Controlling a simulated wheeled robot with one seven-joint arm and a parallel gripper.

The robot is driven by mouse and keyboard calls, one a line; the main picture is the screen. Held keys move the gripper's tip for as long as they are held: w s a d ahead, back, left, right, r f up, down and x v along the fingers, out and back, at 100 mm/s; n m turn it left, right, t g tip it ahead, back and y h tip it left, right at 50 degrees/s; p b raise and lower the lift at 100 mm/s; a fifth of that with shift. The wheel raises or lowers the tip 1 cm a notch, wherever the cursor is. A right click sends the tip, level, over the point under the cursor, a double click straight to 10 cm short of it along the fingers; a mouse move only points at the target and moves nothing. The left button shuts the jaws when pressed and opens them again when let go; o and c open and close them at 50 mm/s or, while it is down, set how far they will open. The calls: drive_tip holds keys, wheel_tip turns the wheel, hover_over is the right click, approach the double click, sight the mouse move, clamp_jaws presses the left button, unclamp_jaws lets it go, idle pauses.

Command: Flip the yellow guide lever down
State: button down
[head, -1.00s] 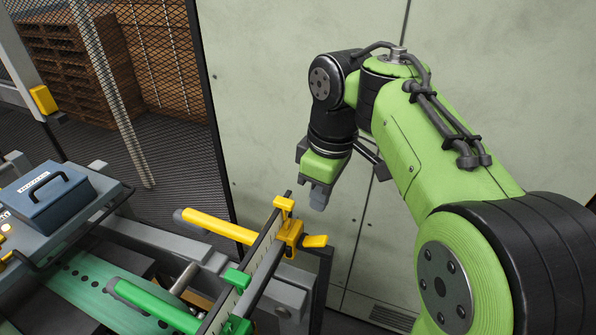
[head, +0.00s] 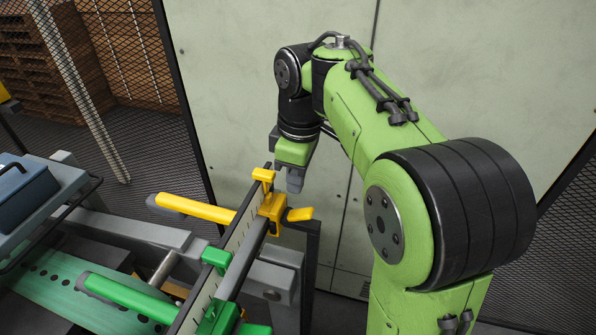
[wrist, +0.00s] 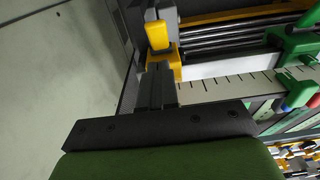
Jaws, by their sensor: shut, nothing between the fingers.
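The yellow guide (head: 271,207) is a block on the ruled rail, with a long yellow arm (head: 205,209) reaching left. Its short yellow lever (head: 300,214) sticks out on the right side, tilted slightly up in the head view. The lever also shows in the wrist view (wrist: 157,36), at the top, just beyond the fingers. My gripper (head: 293,183) is shut and empty, pointing down just above the lever in the head view. In the wrist view my gripper (wrist: 160,90) looks close to the lever and guide; I cannot tell whether they touch.
A green guide (head: 218,315) with a green arm (head: 125,297) sits nearer on the same rail (head: 240,239). A blue-grey box (head: 22,190) stands at the left. A mesh fence and a pale green wall panel stand behind. Floor right of the rail looks clear.

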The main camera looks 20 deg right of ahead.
sight(304, 210)
drive_tip(key=f, duration=0.1)
drive_tip(key=d+f, duration=0.1)
drive_tip(key=f, duration=0.1)
drive_tip(key=f+b, duration=0.1)
drive_tip(key=shift+s+d+f, duration=0.15)
drive_tip(key=shift+s+f, duration=0.05)
drive_tip(key=shift+s, duration=0.05)
drive_tip(key=shift+s+d+f, duration=0.15)
drive_tip(key=shift+s+d, duration=0.05)
drive_tip(key=shift+s, duration=0.05)
drive_tip(key=shift+w, duration=0.1)
drive_tip(key=shift+w+d+p, duration=0.1)
drive_tip(key=shift+p, duration=0.2)
